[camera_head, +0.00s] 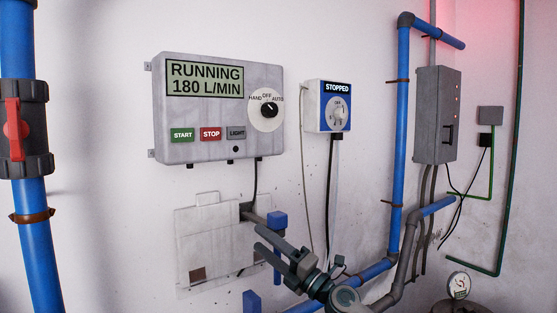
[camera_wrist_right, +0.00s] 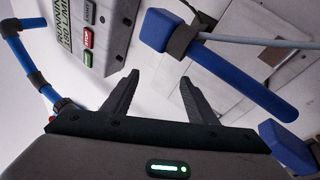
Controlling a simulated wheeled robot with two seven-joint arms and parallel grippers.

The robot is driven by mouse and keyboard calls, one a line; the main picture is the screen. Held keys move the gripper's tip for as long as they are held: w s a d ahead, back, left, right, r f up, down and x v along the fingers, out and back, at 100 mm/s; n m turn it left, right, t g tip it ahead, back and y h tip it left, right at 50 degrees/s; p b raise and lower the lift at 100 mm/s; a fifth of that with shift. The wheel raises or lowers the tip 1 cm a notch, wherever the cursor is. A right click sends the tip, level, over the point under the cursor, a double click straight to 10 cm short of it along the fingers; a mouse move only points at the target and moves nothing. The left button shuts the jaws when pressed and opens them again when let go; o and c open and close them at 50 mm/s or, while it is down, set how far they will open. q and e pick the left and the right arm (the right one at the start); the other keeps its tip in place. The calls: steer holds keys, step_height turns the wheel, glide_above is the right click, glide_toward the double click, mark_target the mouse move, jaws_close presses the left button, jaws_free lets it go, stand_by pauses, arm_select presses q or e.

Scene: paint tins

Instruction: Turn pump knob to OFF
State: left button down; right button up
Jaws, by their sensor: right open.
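A grey control panel (camera_head: 220,135) on the white wall has a display reading "RUNNING 180 L/MIN". At its right is a round white dial marked HAND, OFF and AUTO with a black knob (camera_head: 268,110); its exact pointing is too small to tell. My right gripper (camera_head: 258,239) is below the panel and its knob, apart from both, with its fingers toward the left. In the right wrist view the right gripper (camera_wrist_right: 159,77) is open and empty. There the panel (camera_wrist_right: 100,35) shows partly at the top, its knob outside the picture. My left gripper is not in view.
A blue and white box (camera_head: 321,92) reading "STOPPED" with its own dial (camera_head: 337,113) hangs right of the panel. START (camera_head: 183,135), STOP (camera_head: 211,134) and LIGHT (camera_head: 236,133) buttons sit left of the knob. Blue pipes (camera_head: 400,130) rise at right; a cable hangs below the panel.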

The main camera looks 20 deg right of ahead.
steer(key=s+r+n+g+y, duration=0.1)
steer(key=s+r+n+g, duration=0.1)
steer(key=r+n, duration=0.55)
steer(key=s+r+n+g, duration=0.1)
steer(key=r+n+g, duration=0.3)
steer(key=r, duration=0.7)
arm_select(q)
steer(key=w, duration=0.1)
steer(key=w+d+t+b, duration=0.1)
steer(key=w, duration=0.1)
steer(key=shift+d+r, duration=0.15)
arm_select(e)
steer(key=s+d+r+n+t+h, duration=0.1)
steer(key=s+d+r+t+h, duration=0.1)
steer(key=d+r, duration=0.4)
steer(key=s+d+r+n+t+h, duration=0.1)
steer(key=s+d+r+t+h, duration=0.1)
steer(key=d+r+h, duration=0.3)
step_height(320, 180, up, 5)
steer(key=shift+s+d+f+n+t+h, duration=0.1)
steer(key=shift+s+d+n+t+h, duration=0.25)
steer(key=shift+s+d, duration=0.45)
steer(key=shift+w, duration=0.2)
